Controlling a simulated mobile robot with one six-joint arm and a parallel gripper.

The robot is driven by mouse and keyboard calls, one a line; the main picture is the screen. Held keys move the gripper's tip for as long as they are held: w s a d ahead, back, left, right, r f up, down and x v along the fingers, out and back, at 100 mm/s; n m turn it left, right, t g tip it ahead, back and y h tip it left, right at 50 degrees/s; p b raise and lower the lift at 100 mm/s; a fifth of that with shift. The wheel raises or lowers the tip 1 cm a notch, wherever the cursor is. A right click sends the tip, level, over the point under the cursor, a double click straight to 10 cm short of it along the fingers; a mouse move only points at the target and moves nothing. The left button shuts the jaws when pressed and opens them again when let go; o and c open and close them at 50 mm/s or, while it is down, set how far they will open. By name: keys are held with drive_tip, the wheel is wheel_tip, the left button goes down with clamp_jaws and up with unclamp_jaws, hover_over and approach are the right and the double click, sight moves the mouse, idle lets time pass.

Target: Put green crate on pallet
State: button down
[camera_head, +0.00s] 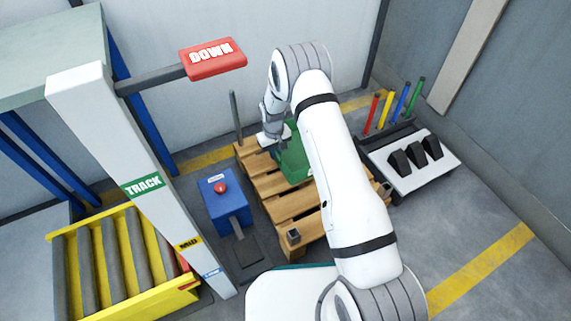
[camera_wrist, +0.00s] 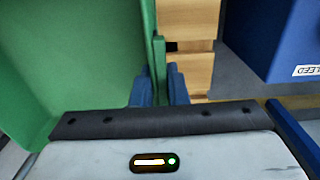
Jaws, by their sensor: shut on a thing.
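The green crate (camera_head: 291,160) is at the wooden pallet (camera_head: 290,205) in the head view, partly hidden behind my arm. My gripper (camera_wrist: 160,85) is shut on the crate's thin green wall in the wrist view, with one blue finger on each side of it. The crate's green inside (camera_wrist: 75,60) fills the left of that view. Pallet slats (camera_wrist: 188,45) show just right of the wall. The crate appears over the pallet; I cannot tell whether its bottom touches the slats. In the head view the fingertips are too small to make out.
A blue box with a red button (camera_head: 221,188) stands left of the pallet. A grey upright post (camera_head: 236,118) is at the pallet's far left corner. A rack with coloured rods (camera_head: 395,110) and black blocks stands right. A yellow roller conveyor (camera_head: 118,262) is at lower left.

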sight(293, 163)
drive_tip(key=shift+d+f+b, duration=0.1)
drive_tip(key=shift+f+b, duration=1.05)
drive_tip(key=shift+f, duration=2.1)
drive_tip(key=shift+f, duration=0.15)
drive_tip(key=c, duration=1.4)
unclamp_jaws()
drive_tip(key=shift+c, duration=0.2)
